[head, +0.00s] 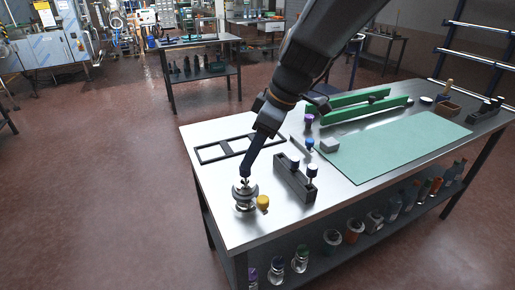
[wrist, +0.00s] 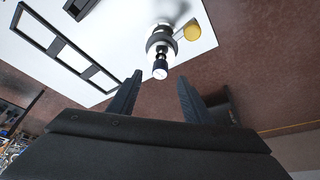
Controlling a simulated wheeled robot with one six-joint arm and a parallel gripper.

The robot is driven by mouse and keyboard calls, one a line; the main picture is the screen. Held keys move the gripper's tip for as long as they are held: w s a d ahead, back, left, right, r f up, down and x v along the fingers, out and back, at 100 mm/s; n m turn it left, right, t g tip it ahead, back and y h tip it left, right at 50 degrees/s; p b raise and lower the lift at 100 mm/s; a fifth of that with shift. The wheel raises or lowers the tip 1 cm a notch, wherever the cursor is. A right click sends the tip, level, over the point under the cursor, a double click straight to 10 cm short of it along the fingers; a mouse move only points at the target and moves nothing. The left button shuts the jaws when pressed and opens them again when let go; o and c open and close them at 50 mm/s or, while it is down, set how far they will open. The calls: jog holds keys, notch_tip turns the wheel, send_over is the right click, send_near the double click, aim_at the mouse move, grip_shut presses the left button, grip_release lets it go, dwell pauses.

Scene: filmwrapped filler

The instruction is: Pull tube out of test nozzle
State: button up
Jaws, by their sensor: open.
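The test nozzle (head: 244,198) is a round metal fitting standing near the table's front left corner, with a yellow knob (head: 263,202) at its right side. In the wrist view the nozzle (wrist: 160,42) shows as stacked metal and dark rings. A narrow piece with a pale, round end (wrist: 160,70) sticks up from it towards me; I cannot tell whether this is the tube. My gripper (head: 246,179) is right above the nozzle. In the wrist view my gripper (wrist: 160,76) is open, with the pale end lying between the fingertips in the picture; contact cannot be seen.
A dark rack (head: 294,181) holding capped pieces stands to the right. A green mat (head: 395,145) and green rails (head: 350,108) lie further right. Bottles (head: 300,260) stand on the lower shelf. The table's front left edge is close.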

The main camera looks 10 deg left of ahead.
aim_at(246, 181)
jog(key=shift+p+x, duration=0.6)
jog(key=shift+x, duration=2.95)
jog(key=shift+d, duration=0.15)
grip_shut()
